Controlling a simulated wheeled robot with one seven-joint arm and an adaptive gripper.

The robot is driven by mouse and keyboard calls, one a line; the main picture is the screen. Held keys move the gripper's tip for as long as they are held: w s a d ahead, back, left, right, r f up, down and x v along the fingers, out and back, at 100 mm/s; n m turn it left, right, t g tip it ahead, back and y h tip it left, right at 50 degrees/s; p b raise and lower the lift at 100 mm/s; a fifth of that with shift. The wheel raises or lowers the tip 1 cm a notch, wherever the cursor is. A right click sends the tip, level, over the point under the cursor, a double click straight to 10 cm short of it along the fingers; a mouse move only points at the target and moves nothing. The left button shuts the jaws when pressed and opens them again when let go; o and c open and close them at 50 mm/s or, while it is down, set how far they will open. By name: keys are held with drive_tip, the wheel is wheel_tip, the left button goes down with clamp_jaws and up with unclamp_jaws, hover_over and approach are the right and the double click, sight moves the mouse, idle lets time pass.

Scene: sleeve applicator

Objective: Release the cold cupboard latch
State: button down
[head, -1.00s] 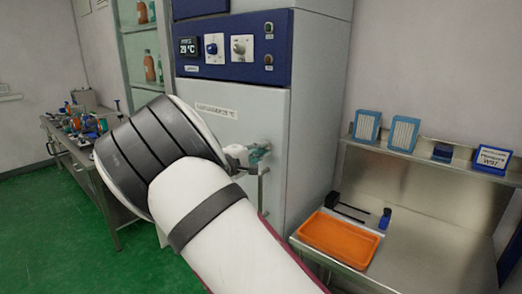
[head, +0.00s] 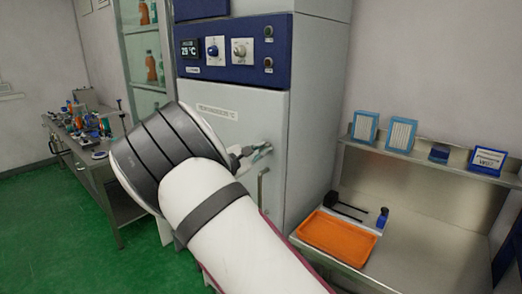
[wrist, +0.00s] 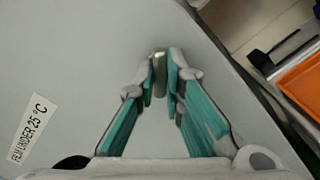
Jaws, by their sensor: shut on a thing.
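The cold cupboard (head: 230,130) is a tall grey cabinet with a blue control panel on top. Its latch (wrist: 159,58) shows in the wrist view as a small metal piece between the fingertips. My gripper (wrist: 160,78) has teal finger pads, closed on that latch from both sides at the door face. In the head view my gripper (head: 262,150) is small, at the right side of the door, partly hidden by my arm. A thin vertical bar (head: 262,186) shows just below it. The door looks shut.
A steel bench with an orange tray (head: 337,238) stands right of the cupboard, under a shelf with blue boxes (head: 402,132). A cluttered side table (head: 90,150) and a bottle cabinet (head: 148,60) stand left. Green floor is clear at lower left.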

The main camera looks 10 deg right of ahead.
drive_tip(key=n, duration=0.4)
drive_tip(key=shift+n, duration=2.6)
drive_tip(key=c, duration=1.7)
unclamp_jaws()
drive_tip(key=v, duration=1.2)
